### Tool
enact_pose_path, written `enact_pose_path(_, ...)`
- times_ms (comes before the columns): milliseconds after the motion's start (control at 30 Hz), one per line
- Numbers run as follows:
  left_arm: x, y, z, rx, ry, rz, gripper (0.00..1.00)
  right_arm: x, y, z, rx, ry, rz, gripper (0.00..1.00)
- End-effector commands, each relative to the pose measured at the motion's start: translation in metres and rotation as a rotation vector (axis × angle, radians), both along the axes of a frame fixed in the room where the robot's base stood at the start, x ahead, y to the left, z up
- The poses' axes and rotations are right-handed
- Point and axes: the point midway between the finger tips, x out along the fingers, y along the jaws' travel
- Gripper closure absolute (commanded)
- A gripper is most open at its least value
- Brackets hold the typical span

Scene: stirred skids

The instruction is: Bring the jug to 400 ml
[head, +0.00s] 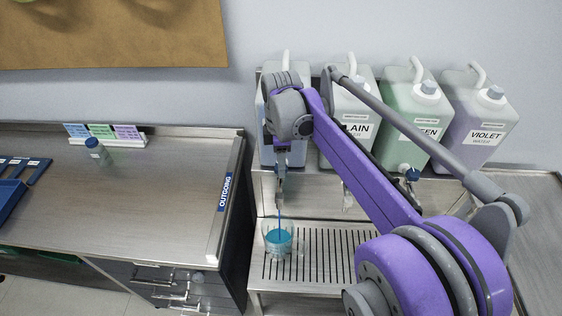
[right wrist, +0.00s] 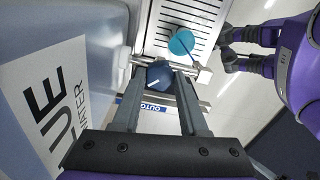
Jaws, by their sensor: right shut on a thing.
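The clear jug (head: 277,240) stands upright on the slatted drip tray (head: 325,262) under the tap of the leftmost canister. Blue water is in it, and a thin blue stream (head: 280,211) falls into it. Its scale is too small to read. It also shows in the right wrist view (right wrist: 182,43). My right gripper (head: 281,172) is at that tap, shut on the dark blue tap knob (right wrist: 158,75). The blue-water canister (head: 264,125) is partly hidden by my arm; its label shows in the right wrist view (right wrist: 55,105). I see no left gripper.
The plain (head: 357,105), green (head: 420,108) and violet (head: 482,115) canisters stand to the right on the shelf. On the left counter are a small bottle (head: 97,150), coloured cards (head: 101,132) and the OUTGOING strip (head: 225,190). The middle of that counter is clear.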

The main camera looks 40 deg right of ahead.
Motion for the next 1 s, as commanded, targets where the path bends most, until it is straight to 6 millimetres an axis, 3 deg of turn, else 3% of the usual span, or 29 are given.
enact_pose_path(700,-0.0008,0.0000,-0.0018,0.000,0.001,0.000,1.00,0.0000,-0.0002,0.0005,-0.001,-0.001,-0.584,1.00)
enact_pose_path(1000,-0.0009,0.0000,-0.0022,0.000,0.002,0.000,1.00,0.0000,-0.0001,0.0006,-0.001,-0.001,-0.750,1.00)
